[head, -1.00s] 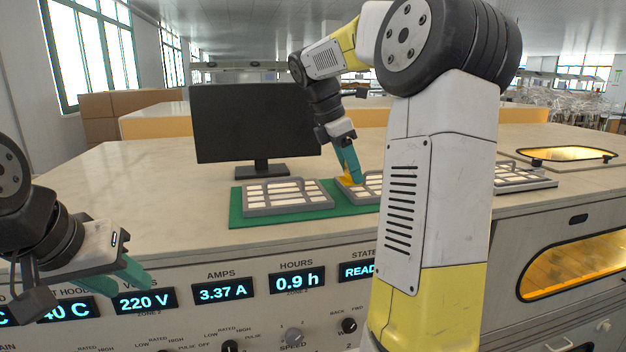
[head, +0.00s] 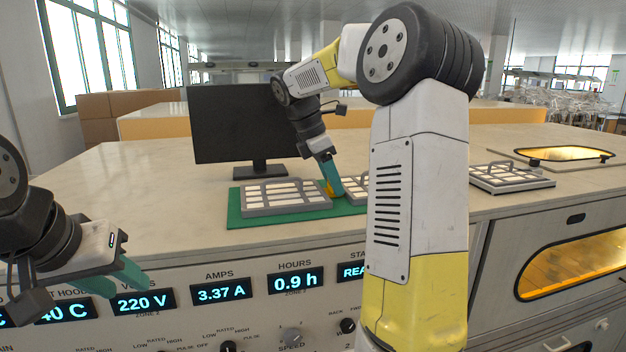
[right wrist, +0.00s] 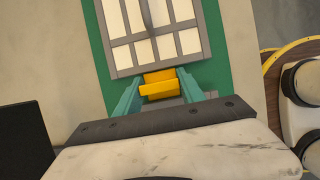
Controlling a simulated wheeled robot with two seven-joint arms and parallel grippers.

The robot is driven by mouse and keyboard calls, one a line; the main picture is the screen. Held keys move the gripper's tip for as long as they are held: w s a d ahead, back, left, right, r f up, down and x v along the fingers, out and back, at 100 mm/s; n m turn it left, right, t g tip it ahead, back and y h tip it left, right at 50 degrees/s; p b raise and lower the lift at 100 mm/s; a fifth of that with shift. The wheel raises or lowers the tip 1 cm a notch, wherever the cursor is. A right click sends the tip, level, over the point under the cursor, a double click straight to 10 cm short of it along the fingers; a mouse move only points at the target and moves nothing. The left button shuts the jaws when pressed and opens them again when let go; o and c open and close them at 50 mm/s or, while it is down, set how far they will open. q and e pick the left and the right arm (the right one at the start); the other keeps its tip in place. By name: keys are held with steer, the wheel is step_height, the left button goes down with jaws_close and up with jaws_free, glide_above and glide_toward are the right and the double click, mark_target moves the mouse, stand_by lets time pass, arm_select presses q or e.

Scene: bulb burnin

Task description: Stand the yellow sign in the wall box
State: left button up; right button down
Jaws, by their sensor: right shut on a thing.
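The yellow sign (head: 327,188) is between the teal fingers of my right gripper (head: 332,183), over the green mat beside the left tray. In the right wrist view the sign (right wrist: 158,84) is a small yellow folded-looking piece, and my right gripper (right wrist: 158,92) is shut on it, close to the edge of a tray. Whether the sign touches the mat I cannot tell. My left gripper (head: 125,278) hangs at the lower left in front of the control panel, away from the sign; its finger gap is unclear. I cannot make out a wall box.
A grey tray with pale cells (head: 285,211) sits on the green mat (head: 235,220). A second tray (head: 353,198) is partly hidden by my right arm, and another tray (head: 512,183) lies further right. A black monitor (head: 235,130) stands behind. The left worktop is clear.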

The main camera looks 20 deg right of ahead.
steer(key=c, duration=0.7)
jaws_free()
